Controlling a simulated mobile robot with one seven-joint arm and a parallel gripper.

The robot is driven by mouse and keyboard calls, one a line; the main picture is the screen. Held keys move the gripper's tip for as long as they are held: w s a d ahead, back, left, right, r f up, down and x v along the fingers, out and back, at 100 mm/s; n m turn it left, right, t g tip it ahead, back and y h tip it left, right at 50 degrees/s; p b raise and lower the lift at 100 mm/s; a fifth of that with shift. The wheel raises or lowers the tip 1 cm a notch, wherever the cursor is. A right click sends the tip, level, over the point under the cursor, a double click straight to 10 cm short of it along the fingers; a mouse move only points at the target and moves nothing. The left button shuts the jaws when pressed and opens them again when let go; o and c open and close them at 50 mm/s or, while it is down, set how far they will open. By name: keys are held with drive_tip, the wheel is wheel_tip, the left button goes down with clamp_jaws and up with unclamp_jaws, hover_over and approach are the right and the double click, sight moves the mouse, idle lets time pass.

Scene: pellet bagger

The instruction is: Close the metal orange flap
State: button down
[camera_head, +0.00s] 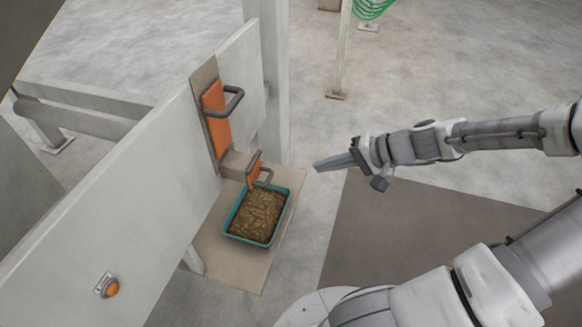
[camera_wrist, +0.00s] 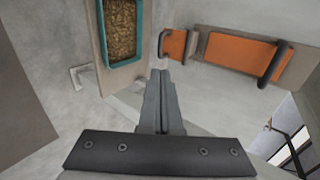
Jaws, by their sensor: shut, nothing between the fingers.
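Two orange metal panels with dark handles are on the pale machine. The larger upright panel (camera_head: 216,117) lies against the wall; in the wrist view it is the long orange panel (camera_wrist: 238,52). The teal tray (camera_head: 231,215), full of brown pellets (camera_head: 258,214), stands under the flap. My gripper (camera_head: 318,166) is shut and empty, to the right of the flap and apart from it; its fingers show in the wrist view (camera_wrist: 160,88).
The tray rests on a beige shelf (camera_head: 211,250). A pale machine wall (camera_head: 120,205) with an orange button (camera_head: 112,289) runs along the left. A white post (camera_head: 268,60) stands behind the panels.

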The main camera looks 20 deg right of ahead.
drive_tip(key=b+x, duration=0.3)
drive_tip(key=x, duration=1)
drive_tip(key=shift+a+f+b, duration=0.15)
drive_tip(key=shift+a+b, duration=0.15)
drive_tip(key=shift+b, duration=0.1)
drive_tip(key=shift+w, duration=0.15)
drive_tip(key=shift+w+a+f, duration=0.1)
drive_tip(key=shift+a+f, duration=0.1)
drive_tip(key=shift+f, duration=0.15)
drive_tip(key=shift+r, duration=0.15)
